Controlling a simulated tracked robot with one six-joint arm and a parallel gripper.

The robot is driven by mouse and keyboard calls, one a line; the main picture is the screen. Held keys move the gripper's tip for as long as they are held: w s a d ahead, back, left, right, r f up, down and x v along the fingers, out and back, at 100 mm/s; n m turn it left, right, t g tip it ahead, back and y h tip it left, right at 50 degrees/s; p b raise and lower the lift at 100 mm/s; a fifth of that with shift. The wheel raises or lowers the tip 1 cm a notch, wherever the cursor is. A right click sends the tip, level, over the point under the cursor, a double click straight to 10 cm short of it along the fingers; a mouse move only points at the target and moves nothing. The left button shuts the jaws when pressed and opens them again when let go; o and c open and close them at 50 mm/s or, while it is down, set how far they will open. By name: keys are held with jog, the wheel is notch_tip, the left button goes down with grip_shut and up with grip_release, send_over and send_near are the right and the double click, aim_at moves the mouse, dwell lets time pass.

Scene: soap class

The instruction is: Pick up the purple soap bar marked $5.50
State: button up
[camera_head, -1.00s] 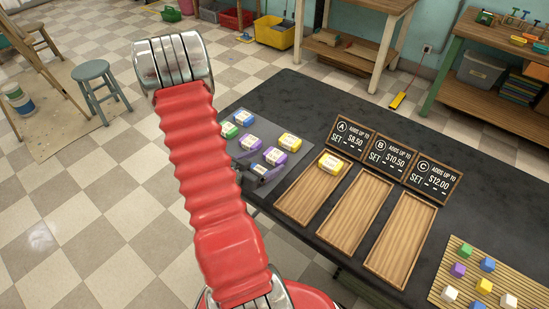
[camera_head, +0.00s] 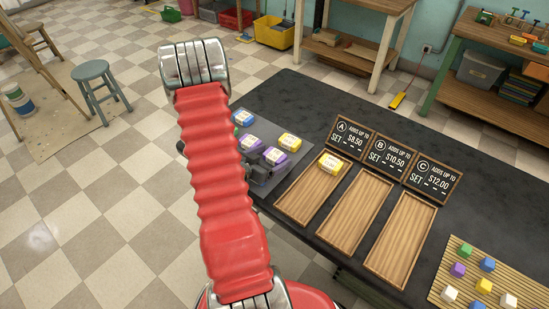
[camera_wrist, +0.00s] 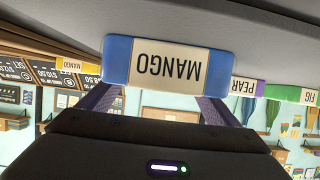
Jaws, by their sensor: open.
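My gripper (camera_head: 262,163) is low over the mat beside the purple bars, partly hidden by my red arm. In the wrist view, upside down, my open gripper (camera_wrist: 158,99) has its fingers apart, with a blue MANGO bar (camera_wrist: 169,62) beyond them. A purple PEAR bar (camera_wrist: 242,87) shows at the right.
A yellow bar (camera_head: 289,142) and a blue bar (camera_head: 243,118) also lie on the mat. A green FIG bar (camera_wrist: 293,95) shows in the wrist view. Wooden trays (camera_head: 349,213) and price signs (camera_head: 390,157) stand to the right; one tray holds a yellow bar (camera_head: 331,163).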

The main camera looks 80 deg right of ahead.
jog(key=shift+c, duration=0.6)
jog(key=c, duration=1.1)
